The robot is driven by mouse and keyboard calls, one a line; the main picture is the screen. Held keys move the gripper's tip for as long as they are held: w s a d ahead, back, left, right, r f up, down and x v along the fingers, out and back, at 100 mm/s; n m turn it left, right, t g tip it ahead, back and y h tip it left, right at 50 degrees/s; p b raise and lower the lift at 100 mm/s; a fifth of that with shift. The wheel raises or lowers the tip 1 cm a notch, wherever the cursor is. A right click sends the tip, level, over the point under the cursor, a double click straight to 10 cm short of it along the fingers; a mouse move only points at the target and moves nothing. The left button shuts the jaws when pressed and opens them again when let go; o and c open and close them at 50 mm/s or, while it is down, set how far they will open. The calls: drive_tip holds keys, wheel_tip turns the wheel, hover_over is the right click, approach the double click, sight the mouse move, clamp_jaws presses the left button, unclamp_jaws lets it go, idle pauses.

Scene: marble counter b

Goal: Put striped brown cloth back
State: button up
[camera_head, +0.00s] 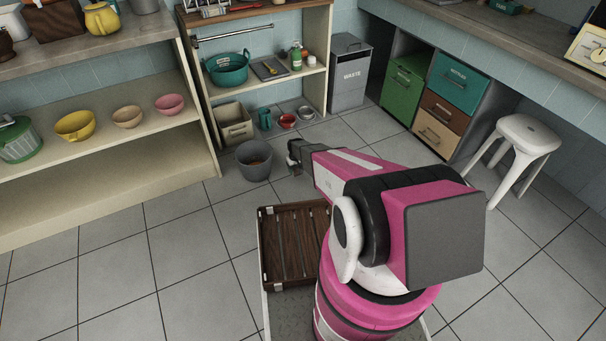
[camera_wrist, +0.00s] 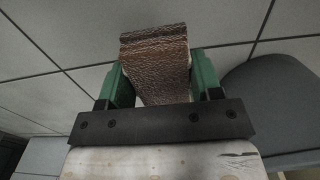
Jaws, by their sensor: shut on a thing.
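My gripper (camera_wrist: 156,72) is shut on the striped brown cloth (camera_wrist: 155,50), whose folded, wrinkled surface shows between the two green fingers in the wrist view. In the head view my gripper (camera_head: 293,158) is held out over the floor, just right of the grey bucket. The cloth is too small there to make out clearly. A metal rail (camera_head: 232,33) runs along the upper front of the shelf unit at the back, and nothing hangs on it.
The grey bucket (camera_head: 254,165) stands on the tiled floor beside my gripper. The shelf unit holds a teal basin (camera_head: 227,70) and a green bottle (camera_head: 296,58). A beige bin (camera_head: 233,124) and red bowl (camera_head: 287,121) are low down. A white stool (camera_head: 527,137) is right.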

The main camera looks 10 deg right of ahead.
hover_over(303, 175)
wheel_tip(303, 175, down, 3)
drive_tip(key=shift+s+f, duration=0.15)
drive_tip(key=shift+f, duration=1.95)
drive_tip(key=shift+f, duration=0.15)
drive_tip(key=o, duration=0.8)
drive_tip(key=shift+o, duration=0.2)
wheel_tip(303, 175, up, 12)
drive_tip(key=s+r+m, duration=0.1)
drive_tip(key=s+r, duration=1.7)
drive_tip(key=r, duration=0.3)
drive_tip(key=s+r+m, duration=0.2)
drive_tip(key=s+r, duration=1.6)
drive_tip(key=r, duration=0.3)
drive_tip(key=shift+a+r+m, duration=0.25)
drive_tip(key=shift+r+m, duration=0.05)
drive_tip(key=shift+r, duration=0.05)
